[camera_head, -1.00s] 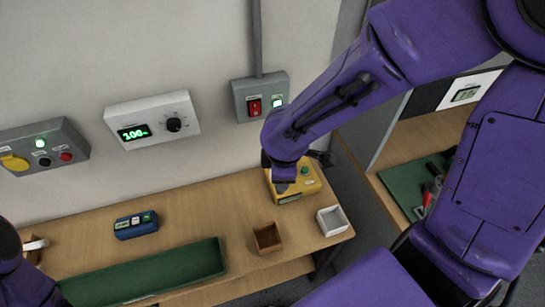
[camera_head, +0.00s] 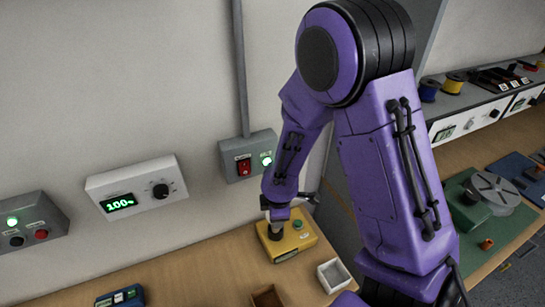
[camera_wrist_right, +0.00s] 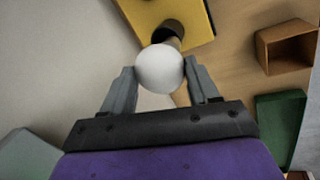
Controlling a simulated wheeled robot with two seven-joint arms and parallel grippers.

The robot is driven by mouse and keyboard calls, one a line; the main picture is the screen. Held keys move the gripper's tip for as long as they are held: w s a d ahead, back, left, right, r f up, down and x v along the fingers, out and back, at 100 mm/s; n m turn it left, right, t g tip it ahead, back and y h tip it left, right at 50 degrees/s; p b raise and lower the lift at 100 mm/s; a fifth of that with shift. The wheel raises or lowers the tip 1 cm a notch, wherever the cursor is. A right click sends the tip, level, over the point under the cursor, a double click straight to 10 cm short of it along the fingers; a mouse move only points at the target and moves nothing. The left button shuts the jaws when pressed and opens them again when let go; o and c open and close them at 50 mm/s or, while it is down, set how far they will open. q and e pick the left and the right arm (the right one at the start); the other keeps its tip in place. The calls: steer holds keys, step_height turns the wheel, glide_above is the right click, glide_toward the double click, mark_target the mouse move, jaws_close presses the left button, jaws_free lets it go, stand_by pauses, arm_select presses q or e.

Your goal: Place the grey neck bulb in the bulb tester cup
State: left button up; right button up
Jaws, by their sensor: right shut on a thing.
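The bulb's white globe (camera_wrist_right: 160,68) sits between the fingers of my right gripper (camera_wrist_right: 160,74) in the right wrist view. The gripper is shut on it. The bulb's neck is mostly hidden behind the globe, so I cannot tell its colour. The yellow bulb tester (camera_wrist_right: 145,14) lies just beyond, with its dark round cup (camera_wrist_right: 168,29) behind the globe's upper edge. I cannot tell whether the neck is in the cup. In the head view my right gripper (camera_head: 275,216) is over the left part of the tester (camera_head: 302,239). My left gripper is out of view.
A brown open box (camera_head: 266,297) and a white open box (camera_head: 332,275) stand in front of the tester. A blue device (camera_head: 120,296) is at lower left. A switch box (camera_head: 249,156) is on the wall behind. My right arm covers much of the centre.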

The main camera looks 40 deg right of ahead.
steer(key=shift+w+d+f, duration=0.3)
steer(key=shift+w+f, duration=0.25)
steer(key=shift+f, duration=0.05)
step_height(320, 180, down, 4)
steer(key=b, duration=0.3)
steer(key=shift+s+d+r+b, duration=0.1)
steer(key=shift+s+b, duration=0.05)
steer(key=shift+b, duration=0.25)
steer(key=shift+r, duration=0.25)
steer(key=o, duration=1.4)
steer(key=shift+c, duration=0.2)
arm_select(q)
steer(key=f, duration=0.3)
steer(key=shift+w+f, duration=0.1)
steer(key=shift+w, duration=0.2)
steer(key=shift+p, duration=0.3)
arm_select(e)
steer(key=shift+r, duration=0.15)
steer(key=p+v, duration=0.3)
steer(key=v, duration=0.8)
steer(key=shift+r, duration=0.4)
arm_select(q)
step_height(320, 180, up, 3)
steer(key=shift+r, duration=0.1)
